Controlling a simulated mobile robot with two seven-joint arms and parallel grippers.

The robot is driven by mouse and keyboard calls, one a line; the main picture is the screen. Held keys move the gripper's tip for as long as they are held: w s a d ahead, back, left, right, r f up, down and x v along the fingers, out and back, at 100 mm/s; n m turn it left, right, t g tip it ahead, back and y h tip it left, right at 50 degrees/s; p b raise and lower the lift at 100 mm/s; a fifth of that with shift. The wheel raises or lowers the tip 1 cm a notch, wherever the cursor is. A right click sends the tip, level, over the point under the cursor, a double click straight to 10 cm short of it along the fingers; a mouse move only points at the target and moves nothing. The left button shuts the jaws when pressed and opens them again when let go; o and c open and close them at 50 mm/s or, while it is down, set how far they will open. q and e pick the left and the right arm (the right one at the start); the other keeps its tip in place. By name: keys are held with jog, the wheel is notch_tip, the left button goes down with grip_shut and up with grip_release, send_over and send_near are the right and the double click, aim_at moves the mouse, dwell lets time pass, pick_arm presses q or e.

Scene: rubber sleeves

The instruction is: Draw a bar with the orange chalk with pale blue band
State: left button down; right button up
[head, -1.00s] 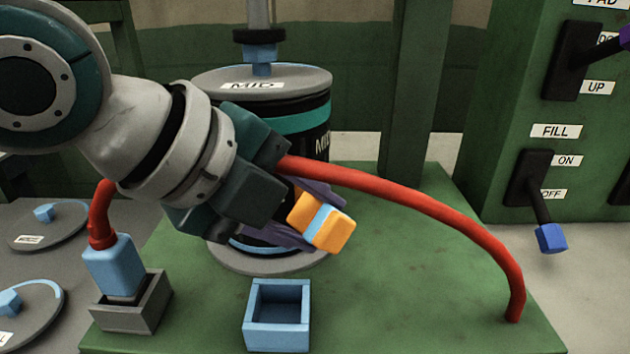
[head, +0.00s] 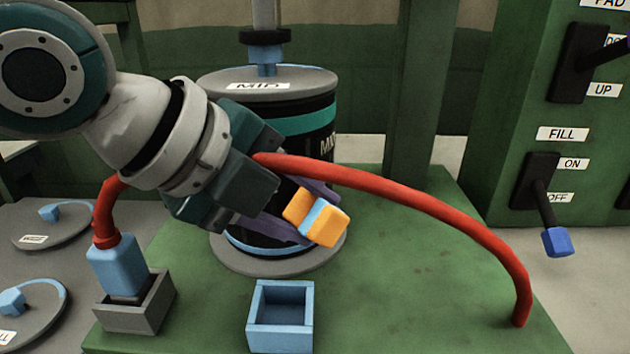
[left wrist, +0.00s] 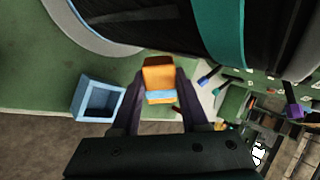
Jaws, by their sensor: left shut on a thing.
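The orange chalk with pale blue band (head: 327,224) is a short block with the band around its middle. My left gripper (head: 300,215) is shut on it, with purple fingers on either side. The chalk is tilted and held in the air in front of the black drum. In the left wrist view the chalk (left wrist: 158,74) sits between the two fingertips, its band nearer the palm. My right gripper is in neither view.
A drum (head: 318,115) labelled MID stands behind my left gripper. A red hose (head: 440,205) arches across the green table (head: 400,290). An empty blue open box (head: 281,334) stands at the front; a grey holder (head: 135,312) with a blue plug (head: 117,268) is left of it. Lever switches are at right.

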pick_arm(q)
jog(key=shift+w+a, duration=0.3)
jog(key=shift+d, duration=0.1)
jog(key=shift+w+d+b, duration=0.55)
jog(key=shift+w+d, duration=0.5)
jog(key=shift+d, duration=0.1)
jog(key=shift+d+f, duration=0.1)
jog(key=shift+f, duration=0.05)
jog(key=shift+s+p, duration=0.1)
jog(key=shift+p, duration=0.3)
jog(key=shift+s+a+r+p, duration=0.25)
jog(key=shift+s+a+p, duration=0.4)
jog(key=shift+p, duration=0.35)
jog(key=shift+s+a+f+p, duration=0.1)
jog(key=shift+s+a+p, duration=0.25)
jog(key=shift+s+a, duration=0.15)
